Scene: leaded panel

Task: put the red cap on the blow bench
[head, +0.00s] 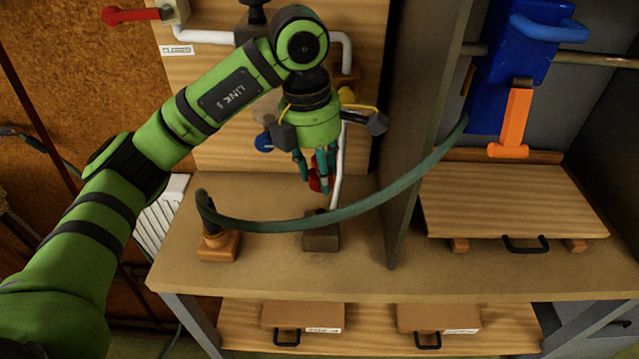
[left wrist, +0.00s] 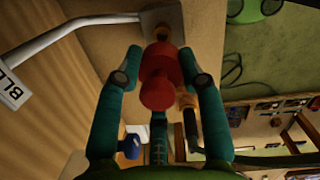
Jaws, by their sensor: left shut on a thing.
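The red cap (head: 315,181) is between the fingers of my left gripper (head: 320,178), above the brown bench top (head: 280,275). The fingers partly hide the cap in the head view. A sign partly in view in the wrist view (left wrist: 14,92) starts with "BL". My right gripper is out of view.
A green hose (head: 330,222) arcs across in front of the block, from a wooden stand (head: 218,243) to the right. A grey upright (head: 412,130) divides the bench. A wooden board (head: 510,200) lies to the right. The bench front is clear.

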